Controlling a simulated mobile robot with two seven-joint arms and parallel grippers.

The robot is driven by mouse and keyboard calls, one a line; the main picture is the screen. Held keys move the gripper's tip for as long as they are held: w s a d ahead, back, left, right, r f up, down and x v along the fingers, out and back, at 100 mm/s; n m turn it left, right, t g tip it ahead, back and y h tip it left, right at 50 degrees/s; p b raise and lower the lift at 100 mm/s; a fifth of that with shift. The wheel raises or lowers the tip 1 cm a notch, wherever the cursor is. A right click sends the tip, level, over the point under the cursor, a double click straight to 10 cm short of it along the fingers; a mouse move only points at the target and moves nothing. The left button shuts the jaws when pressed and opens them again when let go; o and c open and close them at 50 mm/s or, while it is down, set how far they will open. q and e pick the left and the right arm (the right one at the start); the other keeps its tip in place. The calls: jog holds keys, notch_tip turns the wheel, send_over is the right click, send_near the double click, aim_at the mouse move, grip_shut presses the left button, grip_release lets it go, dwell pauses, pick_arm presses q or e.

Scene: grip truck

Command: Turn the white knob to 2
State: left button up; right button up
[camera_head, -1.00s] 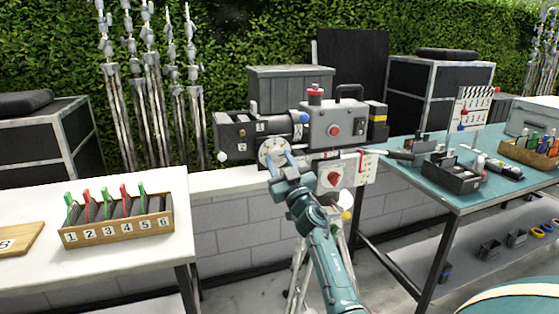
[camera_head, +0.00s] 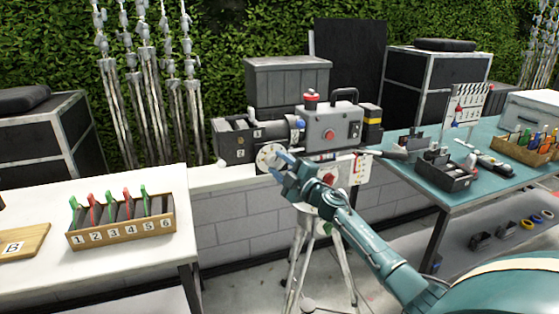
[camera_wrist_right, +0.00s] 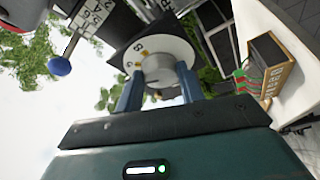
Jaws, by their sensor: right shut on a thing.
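The camera rig (camera_head: 328,124) stands on a tripod in the middle of the head view. A round white dial (camera_head: 266,157) sits at its front left. My right gripper (camera_head: 281,160) is at this dial. In the right wrist view the white knob (camera_wrist_right: 158,73) stands out from the dial (camera_wrist_right: 172,50), between the two blue fingers of my right gripper (camera_wrist_right: 158,88), which is shut on it. The dial carries small marks and yellow spots, too small and turned to read surely. My left gripper is not in view.
A white table (camera_head: 135,190) at the left holds a numbered wooden rack (camera_head: 122,232) with red and green clips. A teal table (camera_head: 425,175) at the right holds several tools and boxes. A blue-tipped lever (camera_wrist_right: 60,66) is close to the dial. The tripod legs (camera_head: 300,255) stand below.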

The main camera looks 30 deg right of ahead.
jog(key=n, duration=0.1)
jog(key=n+g, duration=0.1)
jog(key=n, duration=0.2)
jog(key=shift+d+r+n+g, duration=0.1)
jog(key=shift+r+n+g, duration=0.2)
jog(key=shift+g, duration=0.1)
jog(key=n, duration=0.1)
jog(key=n+g, duration=0.1)
jog(key=n, duration=0.1)
jog(key=shift+r, duration=0.35)
jog(key=n+g+h, duration=0.1)
jog(key=n, duration=0.2)
jog(key=shift+r, duration=0.1)
jog(key=shift+a+n+g+h, duration=0.2)
jog(key=shift+n+g+h, duration=0.15)
jog(key=shift+n, duration=0.25)
jog(key=o, duration=1)
